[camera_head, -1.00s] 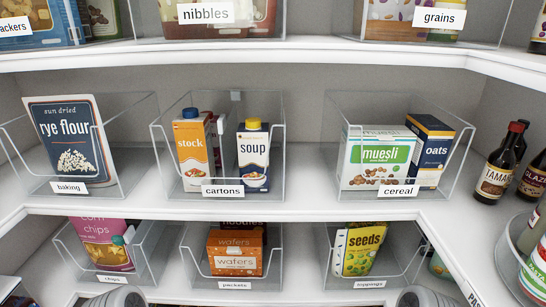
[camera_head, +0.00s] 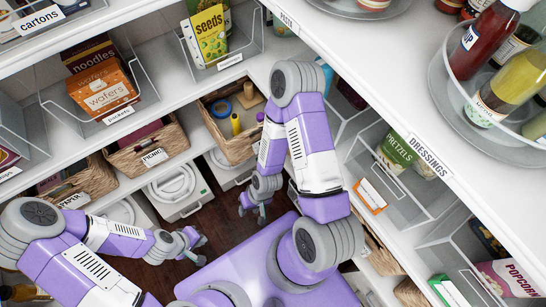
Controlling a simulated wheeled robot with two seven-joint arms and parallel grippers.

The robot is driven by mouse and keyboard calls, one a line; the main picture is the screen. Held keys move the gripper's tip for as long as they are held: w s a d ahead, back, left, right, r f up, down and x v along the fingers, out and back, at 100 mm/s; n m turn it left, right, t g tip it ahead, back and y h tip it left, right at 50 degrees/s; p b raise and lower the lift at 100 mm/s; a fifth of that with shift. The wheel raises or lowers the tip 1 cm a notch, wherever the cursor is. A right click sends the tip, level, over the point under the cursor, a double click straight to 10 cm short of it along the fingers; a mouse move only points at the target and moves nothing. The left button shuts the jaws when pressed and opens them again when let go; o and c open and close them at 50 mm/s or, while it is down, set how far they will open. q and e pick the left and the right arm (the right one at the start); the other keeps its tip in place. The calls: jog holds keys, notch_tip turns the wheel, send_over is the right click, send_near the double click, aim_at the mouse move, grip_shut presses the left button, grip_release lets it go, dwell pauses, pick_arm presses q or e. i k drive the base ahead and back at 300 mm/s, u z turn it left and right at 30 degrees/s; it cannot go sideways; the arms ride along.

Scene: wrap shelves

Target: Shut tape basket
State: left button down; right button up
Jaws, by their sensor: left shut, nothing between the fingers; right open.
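The wicker tape basket (camera_head: 238,150) stands on the lower shelf at the upper middle. It holds a blue tape ring (camera_head: 222,108), a yellow item (camera_head: 236,124) and a tan piece. It appears to stick out past the shelf edge, and my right arm hides its right side. My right gripper (camera_head: 253,212) is open and empty, below and in front of the basket, apart from it. My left gripper (camera_head: 203,251) is shut and empty, lower and further left, also away from the basket.
A wicker basket labelled picnic (camera_head: 150,150) and another labelled paper (camera_head: 88,184) sit to the left. White lidded bins (camera_head: 176,187) stand below. Clear bins (camera_head: 100,92) sit above.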

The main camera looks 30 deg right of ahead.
aim_at(237, 149)
jog(key=k, duration=0.5)
jog(key=u, duration=1.05)
jog(key=i, duration=0.9)
jog(key=z, duration=2)
jog(key=k, duration=0.8)
jog(key=z, duration=0.8)
jog(key=i, duration=0.5)
